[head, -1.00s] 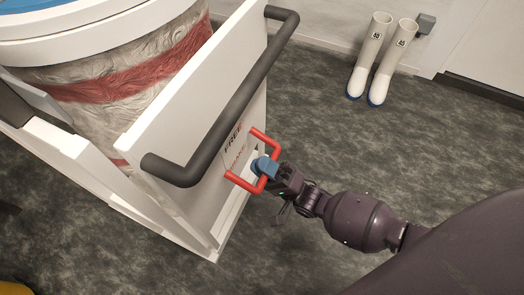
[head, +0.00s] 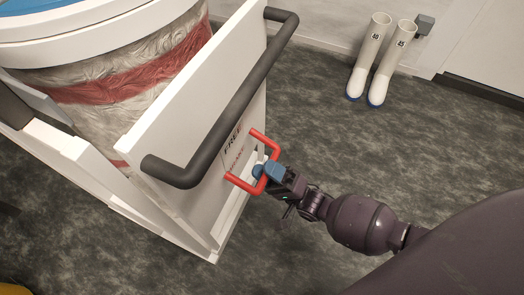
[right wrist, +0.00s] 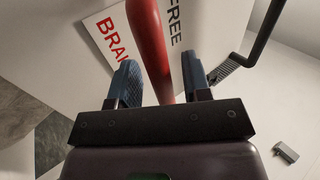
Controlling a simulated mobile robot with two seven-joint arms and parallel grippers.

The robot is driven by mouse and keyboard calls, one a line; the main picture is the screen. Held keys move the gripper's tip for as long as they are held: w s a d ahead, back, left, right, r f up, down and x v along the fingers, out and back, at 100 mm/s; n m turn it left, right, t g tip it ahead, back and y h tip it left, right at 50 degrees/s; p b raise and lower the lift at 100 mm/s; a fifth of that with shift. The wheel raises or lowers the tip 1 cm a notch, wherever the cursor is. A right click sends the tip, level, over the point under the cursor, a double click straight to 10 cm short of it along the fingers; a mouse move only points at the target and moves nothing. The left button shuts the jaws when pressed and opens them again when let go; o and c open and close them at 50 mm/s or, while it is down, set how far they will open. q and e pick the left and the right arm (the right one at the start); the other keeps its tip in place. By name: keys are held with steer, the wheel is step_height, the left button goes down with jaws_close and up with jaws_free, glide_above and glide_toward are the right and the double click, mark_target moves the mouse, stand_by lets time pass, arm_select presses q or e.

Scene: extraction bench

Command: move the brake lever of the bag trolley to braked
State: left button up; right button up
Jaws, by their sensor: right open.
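The bag trolley (head: 190,140) is a white frame with a dark push handle (head: 228,110). Its brake lever (head: 240,183) is a red U-shaped bar standing out from the end panel, by a label reading FREE and BRAKE. My right gripper (head: 266,170), with blue fingertips, is at the lever's outer crossbar. In the right wrist view the red lever (right wrist: 150,45) passes between the two fingers of the open right gripper (right wrist: 162,82), with gaps showing on both sides. The label (right wrist: 108,38) lies behind it. My left gripper is not in view.
A large grey bag with a red band (head: 120,80) sits in the trolley. White boots (head: 369,60) stand by the back wall. The push handle juts out above the lever.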

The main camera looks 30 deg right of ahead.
steer(key=v, duration=0.9)
steer(key=shift+s, duration=0.15)
steer(key=shift+d, duration=0.1)
